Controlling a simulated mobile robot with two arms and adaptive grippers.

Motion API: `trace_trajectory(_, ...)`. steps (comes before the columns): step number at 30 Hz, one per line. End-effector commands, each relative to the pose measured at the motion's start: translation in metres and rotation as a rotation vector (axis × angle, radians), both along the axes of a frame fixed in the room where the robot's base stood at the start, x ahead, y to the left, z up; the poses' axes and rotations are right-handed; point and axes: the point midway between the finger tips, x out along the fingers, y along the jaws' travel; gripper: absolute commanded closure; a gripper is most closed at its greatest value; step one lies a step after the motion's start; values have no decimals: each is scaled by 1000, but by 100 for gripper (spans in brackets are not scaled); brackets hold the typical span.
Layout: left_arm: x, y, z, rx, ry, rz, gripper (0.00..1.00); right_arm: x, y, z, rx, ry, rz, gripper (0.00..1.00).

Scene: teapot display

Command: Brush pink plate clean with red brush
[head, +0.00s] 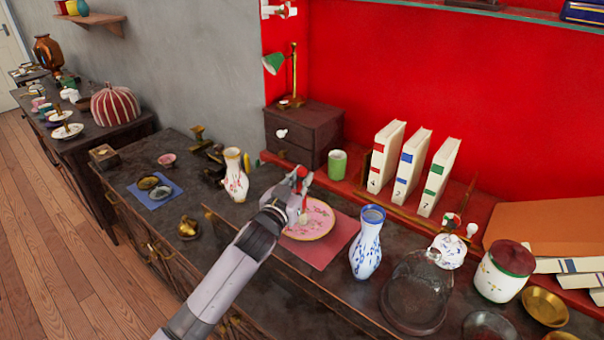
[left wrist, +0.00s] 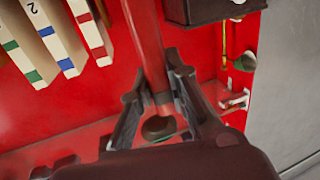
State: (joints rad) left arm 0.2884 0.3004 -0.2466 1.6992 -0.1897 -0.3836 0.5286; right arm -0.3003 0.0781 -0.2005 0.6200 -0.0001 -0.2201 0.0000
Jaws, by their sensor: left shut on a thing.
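The pink plate (head: 322,226) with a floral pattern lies flat on a red cloth (head: 337,247) on the dark counter. My left gripper (head: 300,190) is over the plate's upper left part and hides some of it. In the left wrist view, my left gripper (left wrist: 157,88) is shut on the red brush, whose long red handle (left wrist: 147,45) runs between the fingers. A bit of red of the brush (head: 302,172) shows at the gripper in the head view. I cannot tell whether the brush touches the plate. My right gripper is not in view.
A blue-and-white vase (head: 367,243) stands right of the plate, and a floral vase (head: 236,176) stands to its left. A green cup (head: 337,164) is behind. A glass dome (head: 414,293) is at the front right. Numbered books (head: 409,165) stand along the red wall.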

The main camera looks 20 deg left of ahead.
Motion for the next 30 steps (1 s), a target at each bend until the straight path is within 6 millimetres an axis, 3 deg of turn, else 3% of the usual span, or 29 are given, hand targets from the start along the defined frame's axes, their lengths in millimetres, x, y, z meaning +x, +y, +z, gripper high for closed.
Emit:
trace_trajectory(15,5,-22,-1,-1,1,1,100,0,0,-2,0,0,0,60)
trace_trajectory(30,24,-10,-1,0,3,2,100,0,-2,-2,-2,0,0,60)
